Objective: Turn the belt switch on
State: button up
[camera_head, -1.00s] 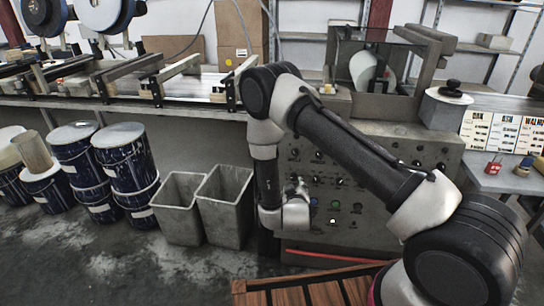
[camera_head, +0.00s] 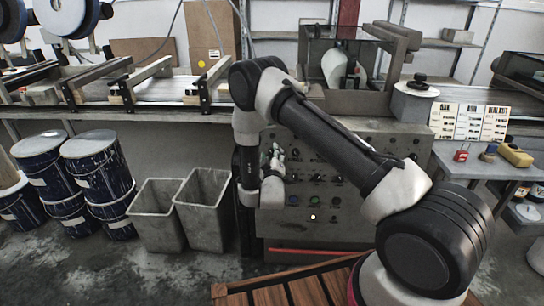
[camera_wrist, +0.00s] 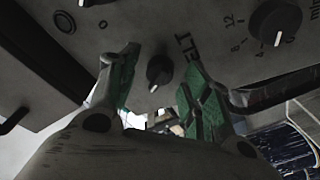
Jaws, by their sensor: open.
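The belt switch (camera_wrist: 159,72) is a small dark rotary knob on the grey control panel, with a white mark pointing down in the wrist view. Lettering ending in "ELT" is printed beside it. My gripper (camera_wrist: 160,60) is open, with one green-padded finger on each side of the knob and a visible gap to both. In the head view my gripper (camera_head: 274,160) is at the upper left of the panel face (camera_head: 350,225), seen from the side. The switch cannot be made out there.
A larger dial (camera_wrist: 275,22) with numbers and a round button (camera_wrist: 65,22) are near the switch. Several other knobs and coloured buttons (camera_head: 314,201) cover the panel. Two grey bins (camera_head: 157,222) and paint drums (camera_head: 92,165) stand left. A wooden slatted surface (camera_head: 290,290) is in front.

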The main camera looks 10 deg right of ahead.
jog(key=c, duration=1)
jog(key=shift+c, duration=0.2)
